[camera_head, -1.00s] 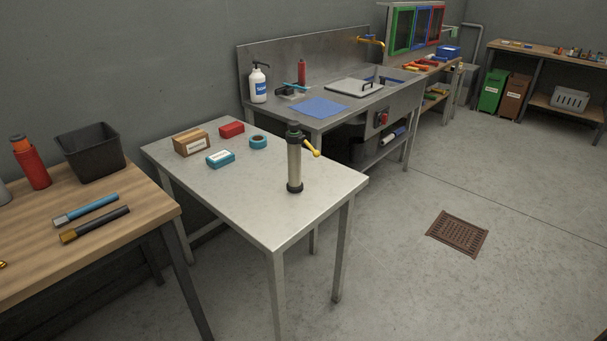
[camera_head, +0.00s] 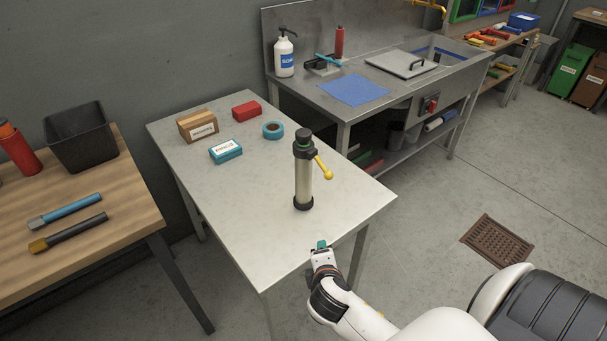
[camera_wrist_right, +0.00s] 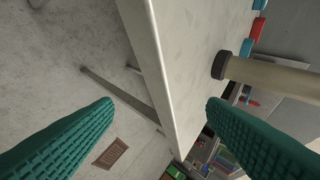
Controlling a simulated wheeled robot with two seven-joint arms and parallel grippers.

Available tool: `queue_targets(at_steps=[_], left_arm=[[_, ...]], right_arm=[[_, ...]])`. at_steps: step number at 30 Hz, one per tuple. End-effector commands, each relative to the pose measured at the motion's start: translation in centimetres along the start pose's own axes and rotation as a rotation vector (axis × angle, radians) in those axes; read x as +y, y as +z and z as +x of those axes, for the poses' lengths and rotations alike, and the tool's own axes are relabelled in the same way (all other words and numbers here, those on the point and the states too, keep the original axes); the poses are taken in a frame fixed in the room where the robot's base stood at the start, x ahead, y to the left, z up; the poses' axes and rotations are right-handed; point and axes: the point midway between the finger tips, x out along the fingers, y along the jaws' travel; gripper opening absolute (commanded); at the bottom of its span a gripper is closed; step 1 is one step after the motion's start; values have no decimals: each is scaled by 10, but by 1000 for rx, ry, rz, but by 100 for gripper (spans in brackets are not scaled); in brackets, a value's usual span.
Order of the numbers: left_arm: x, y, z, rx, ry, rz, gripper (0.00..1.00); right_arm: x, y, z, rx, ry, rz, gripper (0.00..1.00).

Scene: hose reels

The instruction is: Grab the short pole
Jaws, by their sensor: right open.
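The short pole (camera_head: 303,180) stands upright on the pale metal table (camera_head: 262,245). My right gripper (camera_head: 321,246) is at the table's front edge, below and apart from the pole. Its green fingers (camera_wrist_right: 160,110) are spread and empty in the right wrist view. My left gripper is not in view.
Boxes, including a brown box (camera_head: 198,126), and a blue tape roll (camera_head: 273,130) sit at the table's back. A wooden table (camera_head: 100,235) holding two tools stands left. A sink bench (camera_head: 400,95) stands behind. The tabletop around the pole is clear.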

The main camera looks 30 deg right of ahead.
Motion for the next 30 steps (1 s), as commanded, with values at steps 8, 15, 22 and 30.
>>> queue_targets(at_steps=[8,15,22,30], left_arm=[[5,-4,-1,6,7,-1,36],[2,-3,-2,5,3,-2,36],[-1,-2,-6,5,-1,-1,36],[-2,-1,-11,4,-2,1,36]], right_arm=[[-74,-4,20,166,-290,-582,66],[-135,4,24,407,-490,-1129,66],[-162,8,34,502,-538,-1303,66],[-190,6,69,498,-536,-1298,66]])
